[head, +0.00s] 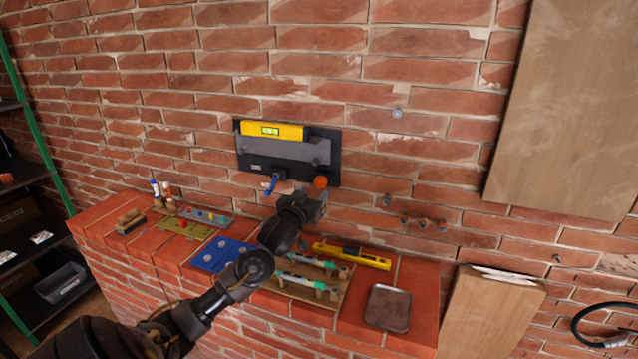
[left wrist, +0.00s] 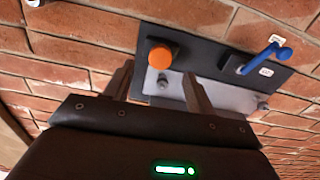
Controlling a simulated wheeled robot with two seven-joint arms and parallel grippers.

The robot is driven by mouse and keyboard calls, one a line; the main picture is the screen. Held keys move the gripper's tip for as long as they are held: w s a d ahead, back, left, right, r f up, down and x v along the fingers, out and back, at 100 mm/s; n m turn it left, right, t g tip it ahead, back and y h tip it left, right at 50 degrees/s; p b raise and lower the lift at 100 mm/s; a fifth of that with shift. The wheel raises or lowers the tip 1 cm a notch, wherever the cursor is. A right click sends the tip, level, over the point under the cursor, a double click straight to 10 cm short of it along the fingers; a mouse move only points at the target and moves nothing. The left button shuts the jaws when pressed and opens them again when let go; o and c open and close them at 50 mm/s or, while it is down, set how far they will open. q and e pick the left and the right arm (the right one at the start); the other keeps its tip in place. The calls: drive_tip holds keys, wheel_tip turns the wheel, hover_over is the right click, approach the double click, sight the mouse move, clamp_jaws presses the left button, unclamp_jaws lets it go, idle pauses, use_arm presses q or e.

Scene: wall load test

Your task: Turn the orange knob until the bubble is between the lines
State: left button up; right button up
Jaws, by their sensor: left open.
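The orange knob (head: 320,182) sticks out at the lower right of a dark wall panel (head: 328,139). In the left wrist view the orange knob (left wrist: 162,55) shows ahead, between the fingers. A yellow spirit level (head: 289,132) sits on the grey plate of the panel, with its greenish vial (head: 270,131) in view. The bubble is too small to place against the lines. A blue lever (head: 271,184) is at the panel's lower edge, left of the knob. My left gripper (left wrist: 160,88) is open and empty, its fingers apart short of the knob. My right gripper is not in view.
Below the panel a brick ledge (head: 409,342) holds a blue plate (head: 213,262), a second yellow level (head: 352,256), a wooden rack with teal-marked tubes and a brown tray (head: 387,307). Wooden boards stand at right; a green-framed shelf is at left.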

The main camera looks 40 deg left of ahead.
sight(319, 183)
use_arm(q)
drive_tip(key=x, duration=0.2)
drive_tip(key=p+x, duration=0.1)
drive_tip(key=x, duration=0.1)
drive_tip(key=shift+s+a+r, duration=0.1)
drive_tip(key=shift+r, duration=0.1)
drive_tip(key=shift+w+a+f, duration=0.1)
drive_tip(key=shift+w+a, duration=0.05)
drive_tip(key=shift+w, duration=0.55)
drive_tip(key=c, duration=1)
drive_tip(key=shift+n+p, duration=0.4)
drive_tip(key=shift+p, duration=0.35)
drive_tip(key=shift+n+p, duration=0.35)
drive_tip(key=shift+n, duration=0.25)
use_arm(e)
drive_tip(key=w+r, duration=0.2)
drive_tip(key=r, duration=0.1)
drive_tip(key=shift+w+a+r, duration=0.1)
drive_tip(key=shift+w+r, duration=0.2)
